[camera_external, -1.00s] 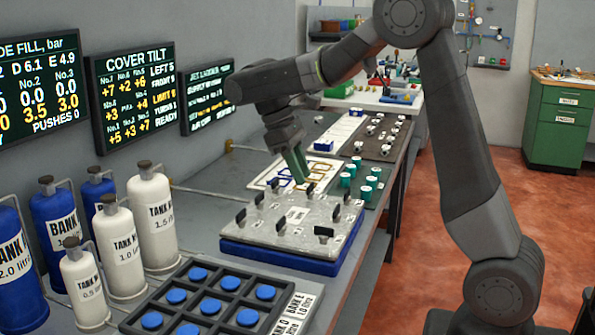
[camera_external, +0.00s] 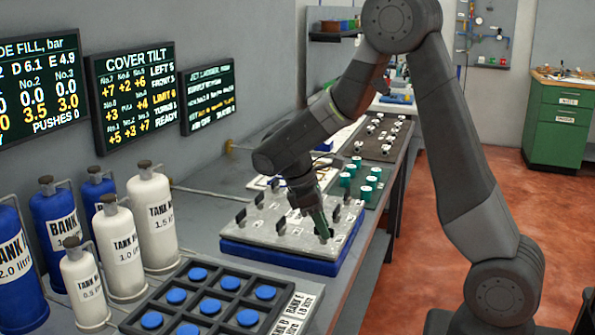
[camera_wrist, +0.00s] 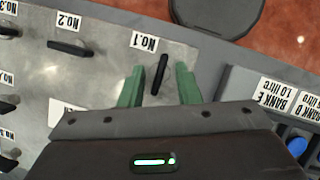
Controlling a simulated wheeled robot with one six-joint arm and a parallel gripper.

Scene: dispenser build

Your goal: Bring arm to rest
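My gripper (camera_external: 322,232) hangs low over the near right corner of a grey metal plate (camera_external: 262,232) on a blue base. In the wrist view my gripper (camera_wrist: 160,68) has its two green fingers apart. A thin black upright tab (camera_wrist: 160,75) beside the label No.1 stands between them, with gaps visible to both sides. I cannot tell whether the fingertips reach down around it or stay above it. In the external view the gripper hides this tab.
More black tabs (camera_wrist: 70,48) stand on the plate. A black tray of blue buttons (camera_external: 209,306) is in front of it. White and blue tanks (camera_external: 151,218) stand at left; teal cylinders (camera_external: 365,194) stand behind the plate. Red floor (camera_external: 440,270) lies right of the bench.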

